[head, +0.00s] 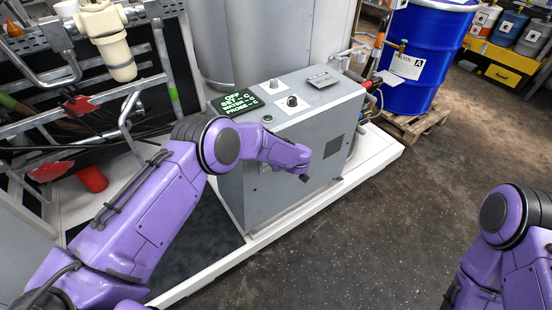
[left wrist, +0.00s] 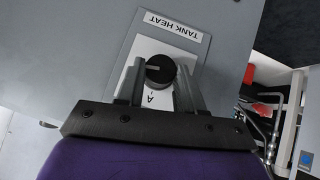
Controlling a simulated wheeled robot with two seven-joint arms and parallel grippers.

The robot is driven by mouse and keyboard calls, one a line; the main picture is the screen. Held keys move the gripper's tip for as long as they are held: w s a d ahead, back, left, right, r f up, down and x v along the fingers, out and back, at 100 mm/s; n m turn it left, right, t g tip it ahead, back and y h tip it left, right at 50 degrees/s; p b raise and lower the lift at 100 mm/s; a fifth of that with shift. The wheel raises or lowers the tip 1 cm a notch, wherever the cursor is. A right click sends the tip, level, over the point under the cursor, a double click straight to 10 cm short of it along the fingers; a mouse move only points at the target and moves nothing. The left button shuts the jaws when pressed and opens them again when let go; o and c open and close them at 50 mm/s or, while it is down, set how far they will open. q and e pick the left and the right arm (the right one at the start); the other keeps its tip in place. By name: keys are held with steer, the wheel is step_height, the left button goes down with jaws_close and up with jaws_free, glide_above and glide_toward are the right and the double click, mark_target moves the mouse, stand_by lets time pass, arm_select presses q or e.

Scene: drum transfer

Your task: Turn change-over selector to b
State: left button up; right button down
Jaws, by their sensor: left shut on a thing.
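In the left wrist view a round black knob (left wrist: 160,69) sits on a white plate (left wrist: 133,50) marked "A". Its pale pointer line points left in that picture. A label reading "TANK HEAT" (left wrist: 173,28) appears upside down beyond it. My left gripper (left wrist: 159,80) is shut on this knob, one finger on each side. No "b" mark can be read; my gripper covers part of the plate. In the head view my left arm reaches across the grey cabinet (head: 260,185), and I cannot make out the fingers there. My right gripper is outside the frames.
A blue drum (head: 415,60) stands on a wooden pallet (head: 425,121) at the back right. The floor in front is clear.

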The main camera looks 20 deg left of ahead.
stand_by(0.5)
arm_select(q)
steer(key=o, duration=1)
steer(key=shift+o, duration=0.2)
steer(key=v, duration=1)
steer(key=shift+d+r+b, duration=0.2)
steer(key=shift+r+b, duration=0.05)
steer(key=shift+b, duration=0.2)
